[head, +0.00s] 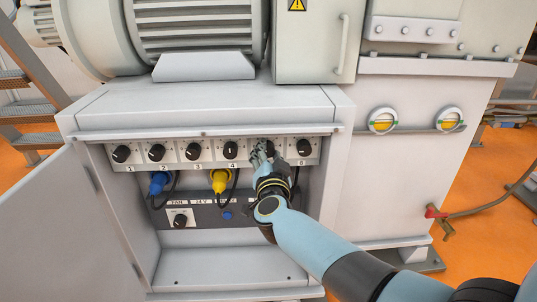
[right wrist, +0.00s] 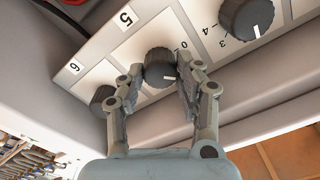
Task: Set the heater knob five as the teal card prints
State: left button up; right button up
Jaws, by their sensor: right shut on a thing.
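Heater knob five (right wrist: 160,66), a black ribbed knob with a white pointer line, sits on the white panel strip beside the printed 5. My right gripper (right wrist: 159,80) is shut on it, one finger on each side. A printed 0 shows beside the knob; other marks of its scale are hidden by the fingers. In the head view my right gripper (head: 263,157) reaches up to the panel row between knob four (head: 230,148) and knob six (head: 303,147) and covers most of knob five. No teal card is visible. My left gripper is out of view.
Knobs one (head: 122,154), two (head: 157,152) and three (head: 193,150) stand further left. Below hang a blue plug (head: 158,183) and a yellow plug (head: 219,181) with black cables. An open cabinet door (head: 85,225) bounds the left side. A ledge (head: 210,132) runs above the knobs.

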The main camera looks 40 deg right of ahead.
jog(key=o, duration=1.1)
jog(key=shift+o, duration=0.2)
jog(key=v, duration=1.2)
jog(key=shift+s, duration=0.1)
